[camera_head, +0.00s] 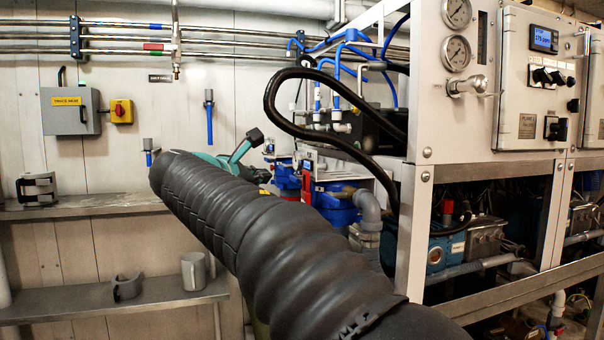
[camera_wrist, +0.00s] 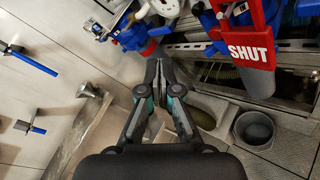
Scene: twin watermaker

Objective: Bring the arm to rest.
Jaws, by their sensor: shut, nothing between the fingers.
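My gripper (camera_wrist: 160,70) shows in the wrist view with its two fingers together and nothing between them. It points toward the blue pipework and the metal frame, with a shelf below it. In the head view my arm in its black ribbed sleeve reaches from the bottom right up to the middle left.
A red SHUT tag (camera_wrist: 248,45) hangs on the blue pipework. A grey cup (camera_wrist: 254,130) stands near the gripper; a cup (camera_head: 193,271) is on the lower shelf (camera_head: 70,303). The watermaker frame (camera_head: 412,230) stands right of my arm. A grey box (camera_head: 70,111) is on the wall.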

